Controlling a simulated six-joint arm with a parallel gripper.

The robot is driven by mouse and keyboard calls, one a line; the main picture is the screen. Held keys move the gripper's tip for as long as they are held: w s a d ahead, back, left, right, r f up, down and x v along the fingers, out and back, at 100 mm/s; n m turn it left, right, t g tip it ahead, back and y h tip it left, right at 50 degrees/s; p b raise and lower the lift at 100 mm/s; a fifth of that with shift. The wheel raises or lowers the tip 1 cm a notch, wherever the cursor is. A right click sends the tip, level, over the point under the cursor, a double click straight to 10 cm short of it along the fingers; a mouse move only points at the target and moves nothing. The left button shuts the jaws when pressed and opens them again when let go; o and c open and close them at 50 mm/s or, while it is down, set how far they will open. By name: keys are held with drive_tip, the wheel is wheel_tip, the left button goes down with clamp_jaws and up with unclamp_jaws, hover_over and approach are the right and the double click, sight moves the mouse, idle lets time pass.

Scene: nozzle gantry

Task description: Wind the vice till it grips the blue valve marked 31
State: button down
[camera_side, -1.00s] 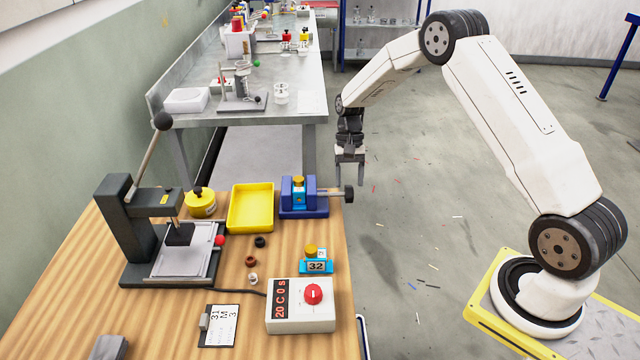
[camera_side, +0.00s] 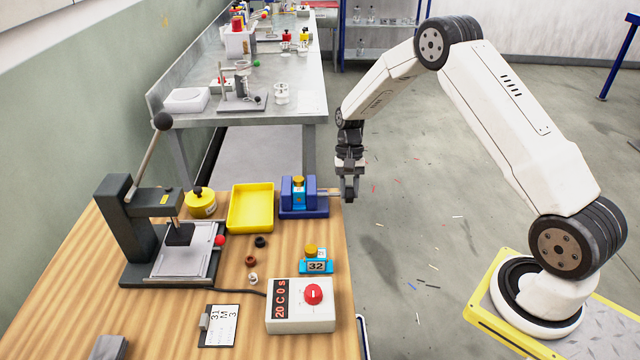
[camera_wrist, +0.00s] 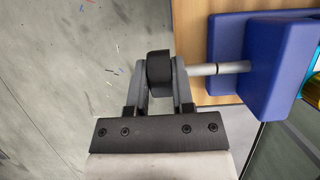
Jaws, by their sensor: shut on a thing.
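The blue vice (camera_side: 303,208) stands at the far right edge of the wooden bench; it also shows in the wrist view (camera_wrist: 283,68). A light blue valve with a brass-coloured top (camera_side: 298,190) sits between its jaws; no number is readable on it, and I cannot tell whether both jaws touch it. The vice's black knob (camera_wrist: 159,69) is at the end of a grey screw (camera_wrist: 222,68), past the bench edge. My gripper (camera_side: 348,194) is shut on this knob, one finger on each side. Another blue valve, marked 32 (camera_side: 316,267), stands on the bench.
A yellow tray (camera_side: 232,226) is left of the vice. A press (camera_side: 124,220) with a long lever stands at the left. A control box (camera_side: 300,318) with a red dial and a card (camera_side: 220,326) reading 31 M 3 are in front.

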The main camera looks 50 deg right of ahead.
drive_tip(key=shift+w+d+g+y, duration=0.1)
drive_tip(key=shift+g+y, duration=0.2)
drive_tip(key=shift+w+d+f+g+y, duration=0.1)
drive_tip(key=shift+d+g+y, duration=0.05)
drive_tip(key=shift+g+y, duration=0.7)
drive_tip(key=shift+w+d+f+g+y, duration=0.1)
drive_tip(key=shift+g+y, duration=0.75)
drive_tip(key=shift+r, duration=0.1)
drive_tip(key=shift+c, duration=2.4)
unclamp_jaws()
drive_tip(key=shift+w, duration=0.1)
wheel_tip(320, 180, up, 10)
drive_tip(key=w+d, duration=0.2)
drive_tip(key=shift+w+d, duration=0.3)
drive_tip(key=shift+d, duration=0.1)
